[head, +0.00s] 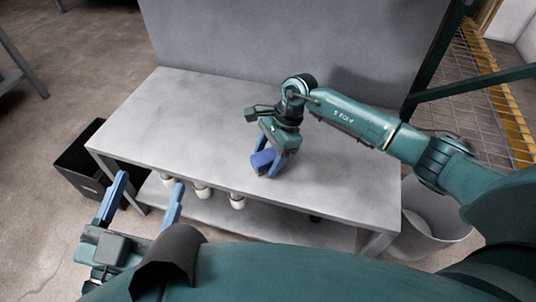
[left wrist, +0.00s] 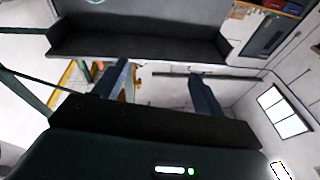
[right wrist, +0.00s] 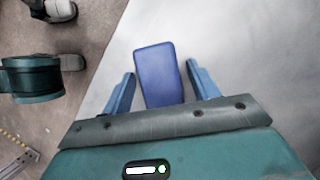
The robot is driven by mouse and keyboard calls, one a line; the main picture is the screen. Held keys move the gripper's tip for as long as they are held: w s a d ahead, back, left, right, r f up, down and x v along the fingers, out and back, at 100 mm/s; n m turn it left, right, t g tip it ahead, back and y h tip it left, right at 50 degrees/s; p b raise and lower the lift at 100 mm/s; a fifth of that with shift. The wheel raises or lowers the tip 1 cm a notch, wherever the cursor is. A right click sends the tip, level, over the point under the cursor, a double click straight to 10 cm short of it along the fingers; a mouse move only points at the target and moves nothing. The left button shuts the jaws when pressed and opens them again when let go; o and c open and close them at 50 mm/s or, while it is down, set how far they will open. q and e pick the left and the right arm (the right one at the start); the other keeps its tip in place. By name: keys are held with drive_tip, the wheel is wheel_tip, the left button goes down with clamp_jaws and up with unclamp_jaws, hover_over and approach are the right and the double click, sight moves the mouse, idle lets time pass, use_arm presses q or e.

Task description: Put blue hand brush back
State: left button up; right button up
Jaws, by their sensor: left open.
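The blue hand brush (head: 263,160) is on the grey workbench (head: 350,195), near its front edge; I cannot tell whether it touches the top. My right gripper (head: 270,152) points down at it from above. In the right wrist view the blue brush (right wrist: 158,75) lies between the two blue fingers, with a narrow gap showing on each side; the right gripper is open around it. My left gripper (head: 150,180) is open and empty, in front of the bench's left end. In the left wrist view nothing shows between its fingers (left wrist: 160,75).
Several white containers (head: 202,190) stand below the bench's front edge. A black bin (head: 75,165) is on the floor at left, a pale round bin (head: 435,225) at right. A grey back panel (head: 300,40) rises behind. Most of the bench top is clear.

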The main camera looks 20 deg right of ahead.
drive_tip(key=shift+r, duration=0.3)
drive_tip(key=p+v, duration=0.3)
drive_tip(key=v, duration=0.7)
drive_tip(key=shift+d+r+p, duration=0.1)
drive_tip(key=shift+r+p, duration=0.2)
drive_tip(key=shift+p, duration=0.1)
use_arm(q)
drive_tip(key=shift+a+f+m+y, duration=0.15)
drive_tip(key=shift+a+m+y, duration=0.15)
drive_tip(key=shift+a+m, duration=0.15)
use_arm(e)
drive_tip(key=shift+w+d+r, duration=0.1)
drive_tip(key=shift+d+r, duration=0.15)
drive_tip(key=shift+r, duration=0.3)
use_arm(q)
drive_tip(key=shift+s+d, duration=0.1)
drive_tip(key=shift+d, duration=0.1)
